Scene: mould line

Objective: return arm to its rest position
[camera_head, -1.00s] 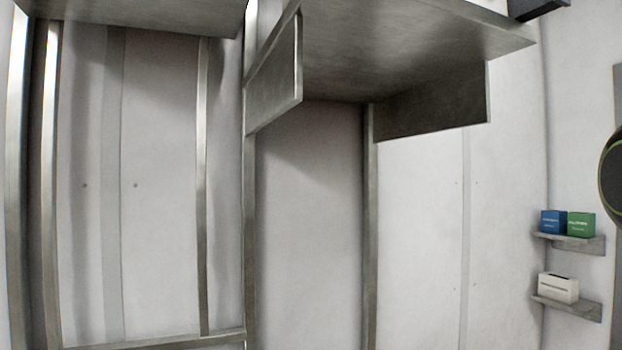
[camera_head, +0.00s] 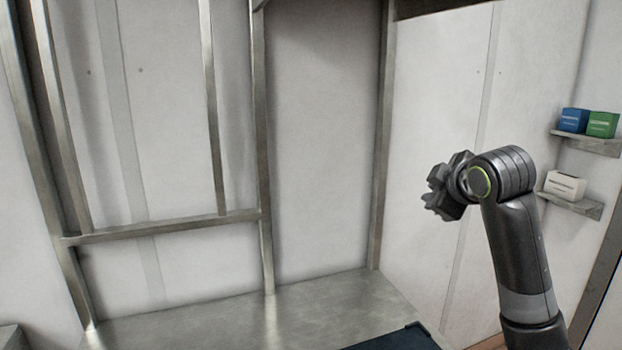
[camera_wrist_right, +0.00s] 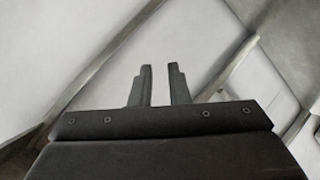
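My right arm stands raised at the right of the head view, with its gripper (camera_head: 440,192) at the upper end, pointing left toward the metal frame. In the right wrist view the two dark fingers of the right gripper (camera_wrist_right: 159,86) stand apart with a gap between them. Nothing is between them; only the pale wall and metal bars show behind. My left gripper is in neither view.
A metal bench (camera_head: 230,318) runs along the bottom, with a dark blue item (camera_head: 400,340) at its front. Metal posts (camera_head: 262,150) and a crossbar (camera_head: 165,228) stand behind. Wall shelves (camera_head: 590,145) at right hold a blue box (camera_head: 573,120), a green box (camera_head: 602,124) and a white box (camera_head: 565,186).

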